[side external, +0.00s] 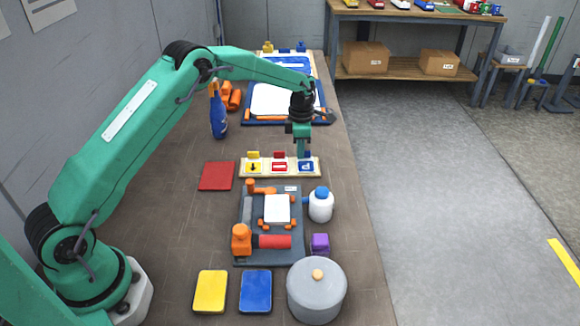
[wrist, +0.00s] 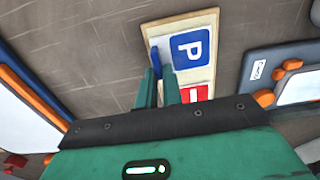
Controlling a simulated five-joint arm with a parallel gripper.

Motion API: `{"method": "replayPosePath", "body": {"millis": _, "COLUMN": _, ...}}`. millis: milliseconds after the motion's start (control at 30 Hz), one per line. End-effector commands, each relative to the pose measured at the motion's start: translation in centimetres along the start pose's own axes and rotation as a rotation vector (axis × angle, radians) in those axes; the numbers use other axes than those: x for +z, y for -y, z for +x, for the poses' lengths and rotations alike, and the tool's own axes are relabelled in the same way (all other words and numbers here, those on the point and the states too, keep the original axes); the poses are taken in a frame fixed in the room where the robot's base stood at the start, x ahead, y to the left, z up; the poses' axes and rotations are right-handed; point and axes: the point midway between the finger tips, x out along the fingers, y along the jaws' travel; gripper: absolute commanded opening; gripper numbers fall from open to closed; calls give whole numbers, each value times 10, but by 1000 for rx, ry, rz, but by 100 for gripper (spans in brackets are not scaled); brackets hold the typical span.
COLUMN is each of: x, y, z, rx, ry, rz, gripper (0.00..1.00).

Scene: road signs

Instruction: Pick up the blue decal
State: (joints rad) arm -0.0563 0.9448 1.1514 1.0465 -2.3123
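The blue decal (side external: 306,167) bears a white P and sits at the right end of a pale wooden rack, with a blue tab behind it. It also shows in the wrist view (wrist: 190,47), with the blue tab (wrist: 164,60) along its left side. My gripper (side external: 304,153) points down just behind the blue decal, at the tab. In the wrist view my gripper (wrist: 160,70) has its two green fingers slightly apart, with the tab at or between their tips. I cannot tell whether they touch it.
A yellow decal (side external: 253,167) and a red decal (side external: 279,166) share the rack. A grey fixture (side external: 243,257), a white bottle (side external: 321,206) and a grey pot (side external: 316,290) stand in front. A red pad (side external: 217,176) lies left. A blue spray bottle (side external: 218,115) stands behind left.

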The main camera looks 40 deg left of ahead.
Motion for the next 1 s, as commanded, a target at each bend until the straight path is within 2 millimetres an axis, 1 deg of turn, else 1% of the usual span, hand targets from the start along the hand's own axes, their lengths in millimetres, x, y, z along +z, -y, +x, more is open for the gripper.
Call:
{"method": "replayPosePath", "body": {"millis": 400, "x": 0, "y": 0, "z": 0, "rx": -1, "ry": -1, "rz": 1, "gripper": 0}}
{"method": "replayPosePath", "body": {"millis": 567, "x": 0, "y": 0, "z": -4, "rx": 0, "ry": 0, "rz": 1, "gripper": 0}}
{"method": "replayPosePath", "body": {"millis": 767, "x": 1, "y": 0, "z": -21, "rx": 2, "ry": 1, "rz": 0, "gripper": 0}}
{"method": "replayPosePath", "body": {"millis": 900, "x": 1, "y": 0, "z": -41, "rx": 3, "ry": 2, "rz": 0, "gripper": 0}}
{"method": "replayPosePath", "body": {"millis": 933, "x": 1, "y": 1, "z": -45, "rx": 2, "ry": 2, "rz": 1, "gripper": 0}}
{"method": "replayPosePath", "body": {"millis": 1000, "x": 5, "y": 13, "z": -50, "rx": 1, "ry": 1, "rz": 3, "gripper": 0}}
